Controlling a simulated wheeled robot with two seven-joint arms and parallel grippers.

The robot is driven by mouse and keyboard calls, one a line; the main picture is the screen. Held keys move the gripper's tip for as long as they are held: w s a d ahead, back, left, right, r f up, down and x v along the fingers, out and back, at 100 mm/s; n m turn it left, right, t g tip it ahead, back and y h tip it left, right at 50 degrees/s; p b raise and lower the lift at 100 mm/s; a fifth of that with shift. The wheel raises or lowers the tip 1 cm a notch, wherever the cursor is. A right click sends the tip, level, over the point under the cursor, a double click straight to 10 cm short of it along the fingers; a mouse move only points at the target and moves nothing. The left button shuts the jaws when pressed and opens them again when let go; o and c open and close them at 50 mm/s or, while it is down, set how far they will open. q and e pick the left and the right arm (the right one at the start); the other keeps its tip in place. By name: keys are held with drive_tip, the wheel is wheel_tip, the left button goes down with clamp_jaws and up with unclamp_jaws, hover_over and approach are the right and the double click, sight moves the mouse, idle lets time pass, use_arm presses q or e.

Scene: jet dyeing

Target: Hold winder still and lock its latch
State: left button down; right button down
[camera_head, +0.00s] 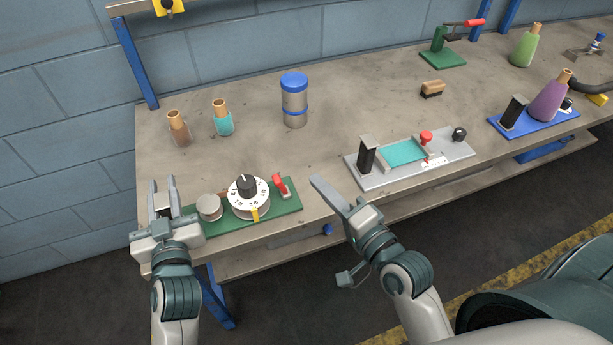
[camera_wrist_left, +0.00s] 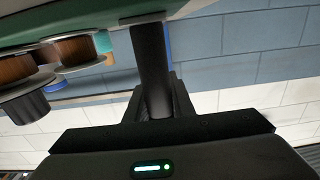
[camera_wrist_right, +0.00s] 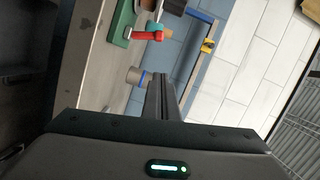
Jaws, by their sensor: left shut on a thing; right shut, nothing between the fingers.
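The winder is a green base plate (camera_head: 292,212) at the bench's front left edge, carrying a round white dial (camera_head: 250,207) with a black knob and yellow pointer. A red latch (camera_head: 280,186) stands at its right end and also shows in the right wrist view (camera_wrist_right: 150,36). My left gripper (camera_head: 162,186) is at the plate's left end, shut on a dark upright post (camera_wrist_left: 150,70). Its fingers partly hide the post in the head view. My right gripper (camera_head: 317,180) is shut and empty, just right of the latch and apart from it.
A grey fixture (camera_head: 375,181) with a teal strip lies right of my right gripper. Behind stand a blue-lidded canister (camera_head: 294,104), a brown bottle (camera_head: 179,132) and a teal bottle (camera_head: 223,123). The bench between the canister and winder is clear.

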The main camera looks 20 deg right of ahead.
drive_tip(key=shift+v, duration=2.75)
use_arm(q)
drive_tip(key=c, duration=1.4)
unclamp_jaws()
drive_tip(key=shift+c, duration=0.2)
drive_tip(key=shift+s, duration=6)
